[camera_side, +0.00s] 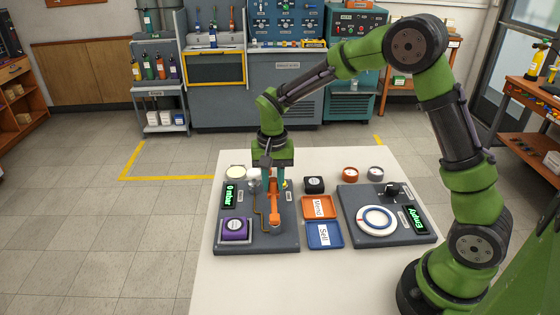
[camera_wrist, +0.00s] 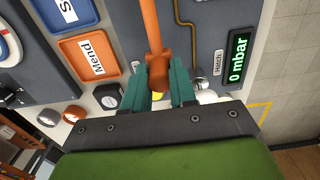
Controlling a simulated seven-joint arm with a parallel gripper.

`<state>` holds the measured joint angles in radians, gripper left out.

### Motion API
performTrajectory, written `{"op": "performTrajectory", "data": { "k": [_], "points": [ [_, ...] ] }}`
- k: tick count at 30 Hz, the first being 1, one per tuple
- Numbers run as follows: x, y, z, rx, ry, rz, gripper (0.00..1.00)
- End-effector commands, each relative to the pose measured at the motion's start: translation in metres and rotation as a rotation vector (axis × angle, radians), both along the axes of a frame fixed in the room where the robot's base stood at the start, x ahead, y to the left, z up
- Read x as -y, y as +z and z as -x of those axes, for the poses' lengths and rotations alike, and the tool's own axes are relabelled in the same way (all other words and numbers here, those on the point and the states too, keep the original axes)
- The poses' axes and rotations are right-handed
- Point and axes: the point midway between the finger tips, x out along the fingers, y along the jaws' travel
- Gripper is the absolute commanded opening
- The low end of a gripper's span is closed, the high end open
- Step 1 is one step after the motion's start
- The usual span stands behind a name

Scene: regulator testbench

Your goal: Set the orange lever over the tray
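The orange lever (camera_side: 274,207) is on the dark left panel, its lower end near the panel's front and its far end under my gripper. My gripper (camera_side: 275,183) points down with its teal fingers on either side of that end. In the wrist view my gripper (camera_wrist: 159,80) has the lever (camera_wrist: 153,35) between its fingertips, which look closed against it. An orange tray (camera_side: 319,207) marked "Mend" and a blue tray (camera_side: 325,235) marked "Sell" lie right of the panel; both look empty apart from their labels.
The left panel (camera_side: 258,241) also bears a "0 mbar" display (camera_side: 229,195), a purple block (camera_side: 235,229) and a thin brass pipe. The right panel (camera_side: 385,239) holds a white disc (camera_side: 377,220) and an "Empty" display. Small round parts stand along the table's back.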

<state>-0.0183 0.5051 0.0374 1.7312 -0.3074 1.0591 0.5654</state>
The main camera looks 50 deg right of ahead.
Motion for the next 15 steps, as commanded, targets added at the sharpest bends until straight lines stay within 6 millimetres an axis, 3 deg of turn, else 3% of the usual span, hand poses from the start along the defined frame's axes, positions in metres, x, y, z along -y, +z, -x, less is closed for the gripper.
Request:
{"op": "performTrajectory", "data": {
  "k": [15],
  "points": [
    [-0.0021,0.0006,-0.0021,0.001,0.03,0.001,0.0]
  ]
}}
